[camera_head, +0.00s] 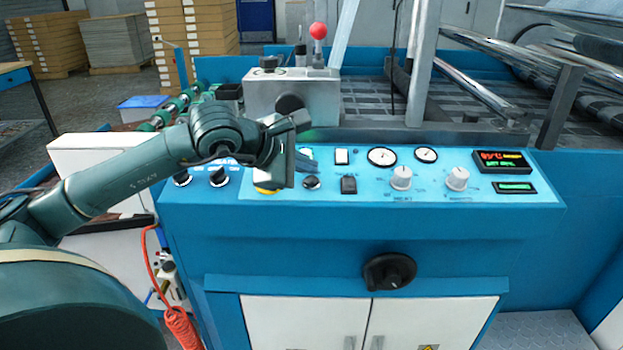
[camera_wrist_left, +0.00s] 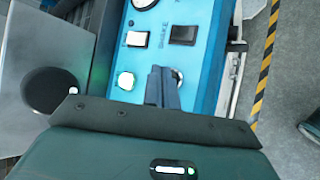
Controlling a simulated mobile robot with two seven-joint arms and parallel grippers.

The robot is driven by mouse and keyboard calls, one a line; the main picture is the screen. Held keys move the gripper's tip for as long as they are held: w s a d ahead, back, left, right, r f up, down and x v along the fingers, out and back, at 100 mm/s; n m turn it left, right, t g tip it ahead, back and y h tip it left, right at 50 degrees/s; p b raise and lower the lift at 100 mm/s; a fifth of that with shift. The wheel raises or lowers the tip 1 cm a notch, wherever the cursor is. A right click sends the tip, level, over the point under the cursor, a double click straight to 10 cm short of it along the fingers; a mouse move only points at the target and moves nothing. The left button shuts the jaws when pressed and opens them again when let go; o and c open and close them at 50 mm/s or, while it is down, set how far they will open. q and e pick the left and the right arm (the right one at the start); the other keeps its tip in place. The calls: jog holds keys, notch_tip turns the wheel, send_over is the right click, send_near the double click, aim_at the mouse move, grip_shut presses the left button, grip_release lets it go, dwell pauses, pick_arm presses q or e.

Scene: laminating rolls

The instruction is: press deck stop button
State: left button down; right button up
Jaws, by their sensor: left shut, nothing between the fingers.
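The blue control panel (camera_head: 430,190) carries several buttons, knobs and gauges. My left gripper (camera_head: 306,163) is shut and empty, low over the panel; I cannot tell whether its fingertips touch it. A white square button (camera_head: 342,156) and a black rocker switch (camera_head: 349,184) are to the right. A yellow-based control (camera_head: 265,190) is mostly hidden behind my gripper. No readable label shows which is the deck stop button.
A metal box (camera_head: 320,97) with a red-ball lever (camera_head: 318,31) stands behind the panel, with a black round knob (camera_head: 290,103) on its front. Metal rollers (camera_head: 480,88) are at the back right. A black handwheel (camera_head: 389,271) sticks out below the panel.

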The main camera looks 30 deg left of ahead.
pick_arm(q)
jog(key=shift+f, duration=0.1)
dwell(0.8)
jog(key=shift+w+f+b, duration=0.1)
jog(key=shift+f+b, duration=0.25)
jog(key=shift+b, duration=0.3)
jog(key=shift+a+f+b, duration=0.1)
jog(key=shift+f+b, duration=0.3)
jog(key=shift+b, duration=0.05)
dwell(0.4)
jog(key=shift+r, duration=0.1)
jog(key=shift+r+p, duration=0.4)
jog(key=shift+r, duration=0.35)
jog(key=r+p, duration=0.2)
jog(key=r, duration=0.1)
jog(key=s+r+p, duration=0.1)
jog(key=r, duration=0.1)
jog(key=shift+d, duration=0.4)
dwell(0.7)
